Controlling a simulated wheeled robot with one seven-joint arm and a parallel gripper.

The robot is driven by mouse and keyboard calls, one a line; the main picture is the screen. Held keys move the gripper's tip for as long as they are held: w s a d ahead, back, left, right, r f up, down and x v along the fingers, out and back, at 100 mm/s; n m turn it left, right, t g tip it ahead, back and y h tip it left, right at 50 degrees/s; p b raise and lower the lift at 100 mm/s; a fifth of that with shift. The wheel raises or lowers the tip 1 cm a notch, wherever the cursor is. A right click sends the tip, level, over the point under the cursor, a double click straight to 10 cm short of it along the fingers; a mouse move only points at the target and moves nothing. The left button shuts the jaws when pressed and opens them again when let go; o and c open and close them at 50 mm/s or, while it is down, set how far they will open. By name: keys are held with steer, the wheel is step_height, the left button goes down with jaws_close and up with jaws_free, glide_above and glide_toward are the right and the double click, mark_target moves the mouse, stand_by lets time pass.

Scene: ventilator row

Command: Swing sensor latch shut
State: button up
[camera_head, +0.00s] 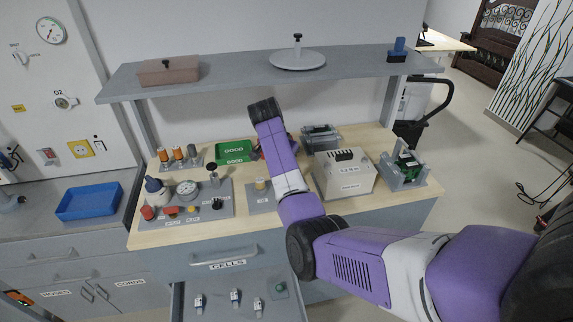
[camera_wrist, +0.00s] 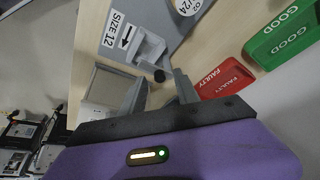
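In the wrist view, a light grey bracket (camera_wrist: 147,50) with a black round knob (camera_wrist: 159,76) sits on a grey plate (camera_wrist: 165,20) beside a "SIZE 12" label with an arrow. It looks like the sensor latch, but I cannot tell how far open it stands. My gripper (camera_wrist: 160,88) has its two grey fingers apart, with the knob just beyond and between the tips. I cannot tell whether a finger touches it. In the head view, my purple arm hides the gripper and the latch.
A green GOOD tray (camera_head: 235,151) and a red FAULTY tray (camera_wrist: 222,84) lie close to my gripper. A white box (camera_head: 344,175) stands to the right on the bench. A grey shelf (camera_head: 220,73) spans above. An open drawer (camera_head: 240,300) juts out in front.

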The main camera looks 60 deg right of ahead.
steer(key=b+v, duration=0.1)
steer(key=v, duration=0.6)
steer(key=shift+a+r, duration=0.1)
stand_by(0.4)
